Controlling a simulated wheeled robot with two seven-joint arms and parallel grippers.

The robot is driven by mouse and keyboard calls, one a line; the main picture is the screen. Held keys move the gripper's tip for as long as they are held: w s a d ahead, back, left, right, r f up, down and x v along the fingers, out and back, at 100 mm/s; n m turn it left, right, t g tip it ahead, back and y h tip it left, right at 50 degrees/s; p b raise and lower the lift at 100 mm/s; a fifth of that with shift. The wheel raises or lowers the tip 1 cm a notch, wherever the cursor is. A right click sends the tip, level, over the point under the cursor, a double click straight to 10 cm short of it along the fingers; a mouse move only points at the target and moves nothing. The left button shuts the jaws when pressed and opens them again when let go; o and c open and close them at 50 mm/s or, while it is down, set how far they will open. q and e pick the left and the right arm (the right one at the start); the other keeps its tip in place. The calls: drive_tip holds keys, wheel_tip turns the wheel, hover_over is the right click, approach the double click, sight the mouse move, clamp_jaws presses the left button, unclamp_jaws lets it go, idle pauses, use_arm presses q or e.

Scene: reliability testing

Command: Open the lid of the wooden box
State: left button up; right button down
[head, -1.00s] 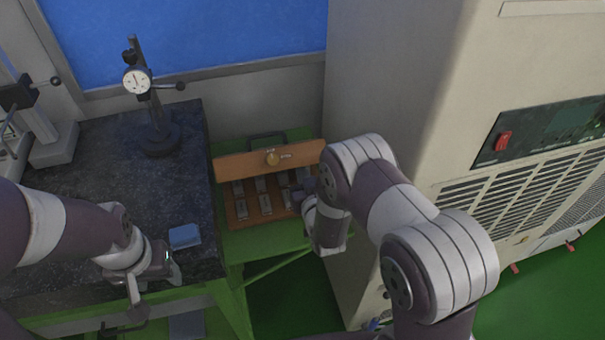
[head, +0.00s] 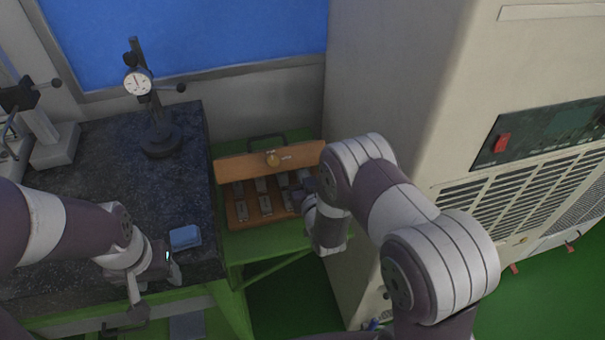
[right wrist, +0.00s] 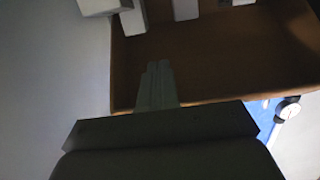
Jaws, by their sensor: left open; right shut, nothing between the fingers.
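The wooden box (head: 262,222) sits on a green stand in the middle of the head view. Its lid (head: 240,165) is raised and tilted back, with a round brass-coloured knob (head: 273,158) on it. Several grey metal blocks (head: 264,204) lie inside. My right gripper (head: 305,184) is at the box's right side, mostly hidden by its arm. In the right wrist view its fingers (right wrist: 157,85) are together and empty, in front of a brown wooden panel (right wrist: 215,60). My left gripper (head: 172,268) is open over the dark table, away from the box.
A dial gauge on a stand (head: 158,140) and a small blue block (head: 185,237) are on the dark stone table (head: 110,170). A tall beige cabinet (head: 400,90) stands close on the right, beside my right arm. A black handle (head: 268,138) is behind the lid.

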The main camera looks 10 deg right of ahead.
sight(301, 159)
wheel_tip(301, 159, up, 2)
drive_tip(key=shift+r+p, duration=0.1)
drive_tip(key=shift+p, duration=0.5)
drive_tip(key=shift+w+r+p, duration=0.35)
drive_tip(key=shift+r+p, duration=0.35)
drive_tip(key=shift+r, duration=0.1)
drive_tip(key=shift+w+r+b, duration=0.2)
drive_tip(key=shift+w+b, duration=0.1)
drive_tip(key=shift+b, duration=0.05)
drive_tip(key=shift+w+r, duration=0.1)
drive_tip(key=shift+w, duration=0.15)
drive_tip(key=shift+w+a+b, duration=0.1)
drive_tip(key=shift+w+b, duration=0.35)
drive_tip(key=shift+w, duration=0.55)
drive_tip(key=shift+w+r+b, duration=0.25)
drive_tip(key=shift+w+b, duration=0.2)
drive_tip(key=shift+w, duration=0.6)
drive_tip(key=shift+w+a+r+b, duration=0.15)
drive_tip(key=shift+w+b, duration=0.25)
drive_tip(key=shift+w, duration=0.5)
drive_tip(key=shift+w+d+r+b, duration=0.1)
drive_tip(key=shift+w+r+b, duration=0.1)
drive_tip(key=shift+w+b, duration=0.45)
drive_tip(key=shift+w+a+r+b, duration=0.1)
drive_tip(key=shift+w+r+b, duration=0.1)
drive_tip(key=shift+w, duration=0.9)
drive_tip(key=shift+w+r, duration=0.2)
drive_tip(key=shift+w, duration=0.35)
